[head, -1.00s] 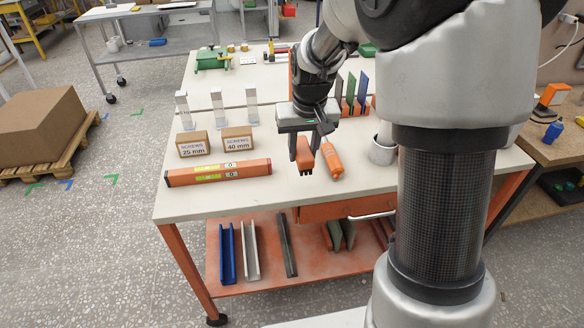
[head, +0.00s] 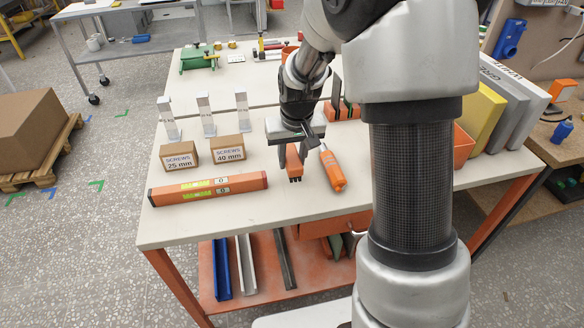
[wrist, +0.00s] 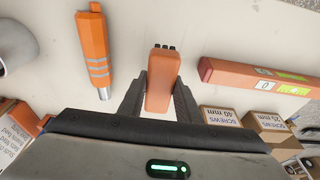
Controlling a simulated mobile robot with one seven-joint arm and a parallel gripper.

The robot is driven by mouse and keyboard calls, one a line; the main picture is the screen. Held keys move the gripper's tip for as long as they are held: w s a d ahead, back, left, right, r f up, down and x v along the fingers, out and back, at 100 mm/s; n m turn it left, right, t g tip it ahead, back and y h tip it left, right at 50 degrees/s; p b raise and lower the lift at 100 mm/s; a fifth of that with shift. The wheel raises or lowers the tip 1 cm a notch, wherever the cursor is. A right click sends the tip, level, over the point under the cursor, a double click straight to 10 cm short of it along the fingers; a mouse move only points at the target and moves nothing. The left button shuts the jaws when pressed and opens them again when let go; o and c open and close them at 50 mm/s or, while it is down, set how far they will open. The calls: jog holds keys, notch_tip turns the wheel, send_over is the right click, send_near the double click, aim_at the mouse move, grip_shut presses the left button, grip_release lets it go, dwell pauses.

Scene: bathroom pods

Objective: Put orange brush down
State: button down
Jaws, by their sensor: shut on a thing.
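The orange brush (head: 294,161), a block with short black tips, is between the fingers of my gripper (head: 293,150) above the worktable's light top (head: 380,205). In the wrist view, the brush (wrist: 162,78) points away from my gripper (wrist: 158,98), with its black tips at the far end. My gripper is shut on it. I cannot tell whether the brush touches the tabletop. An orange tool with grey bands (head: 333,170) lies just right of my gripper in the head view; in the wrist view it (wrist: 94,48) lies to the left, apart from the brush.
An orange level (head: 208,190) lies left of my gripper. The front strip of tabletop between level and banded tool is clear.

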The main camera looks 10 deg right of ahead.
jog(key=shift+s+x, duration=0.2)
jog(key=shift+x, duration=0.6)
jog(key=shift+s+x, duration=0.2)
jog(key=shift+x, duration=0.6)
jog(key=c, duration=1.3)
grip_release()
jog(key=shift+f, duration=0.1)
